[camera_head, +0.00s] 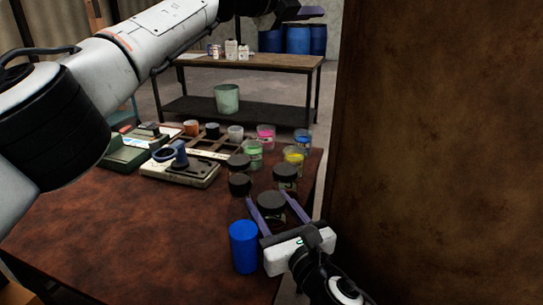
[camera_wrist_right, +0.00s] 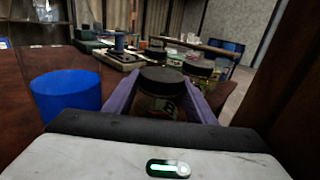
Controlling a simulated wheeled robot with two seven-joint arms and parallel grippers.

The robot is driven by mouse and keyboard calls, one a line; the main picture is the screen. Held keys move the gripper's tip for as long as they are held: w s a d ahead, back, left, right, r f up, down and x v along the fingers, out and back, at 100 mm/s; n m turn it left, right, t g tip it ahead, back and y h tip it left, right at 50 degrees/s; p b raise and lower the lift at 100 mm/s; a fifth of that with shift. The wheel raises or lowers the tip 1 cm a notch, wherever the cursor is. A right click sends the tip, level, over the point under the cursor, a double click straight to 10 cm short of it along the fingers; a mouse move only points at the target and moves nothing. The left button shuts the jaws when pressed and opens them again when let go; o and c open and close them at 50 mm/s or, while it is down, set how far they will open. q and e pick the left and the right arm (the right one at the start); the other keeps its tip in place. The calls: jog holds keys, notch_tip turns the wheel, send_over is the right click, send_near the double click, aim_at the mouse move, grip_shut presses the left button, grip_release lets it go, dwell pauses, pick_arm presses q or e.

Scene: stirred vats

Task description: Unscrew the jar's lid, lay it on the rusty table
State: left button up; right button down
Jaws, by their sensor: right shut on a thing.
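A glass jar with a dark lid (camera_head: 271,202) stands on the rusty table (camera_head: 150,240) near its right side. The lid sits on top of the jar. My right gripper (camera_head: 272,208) has its two purple fingers on either side of this jar and is shut on it. In the right wrist view the fingers flank the glass body (camera_wrist_right: 165,107), just below the dark lid (camera_wrist_right: 162,77). My left arm crosses the upper left. Its gripper (camera_head: 308,12) shows only partly at the top edge, and its jaws are unclear.
A blue cylinder (camera_head: 243,247) stands close to the left of my right gripper. Several other jars stand behind the held one, some dark-lidded (camera_head: 240,184). A device (camera_head: 180,165) sits farther back. A brown wall (camera_head: 440,150) rises at right. The table's front left is clear.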

pick_arm(q)
jog(key=s+a+f+m+g+y, duration=0.1)
jog(key=s+f+m+g+y, duration=0.15)
jog(key=f, duration=0.35)
jog(key=s+a+f+m+g+y, duration=0.1)
jog(key=a+f+m+g+y, duration=0.15)
jog(key=f, duration=0.35)
jog(key=m+g+y, duration=0.7)
jog(key=m+y, duration=0.2)
jog(key=m, duration=0.2)
send_near(271, 199)
jog(key=shift+s+d+f, duration=0.1)
jog(key=shift+s+d, duration=0.05)
jog(key=shift+d, duration=0.05)
jog(key=shift+a+f, duration=0.15)
jog(key=shift+f, duration=0.15)
notch_tip(271, 199, down, 7)
jog(key=shift+f, duration=0.15)
jog(key=shift+c, duration=0.4)
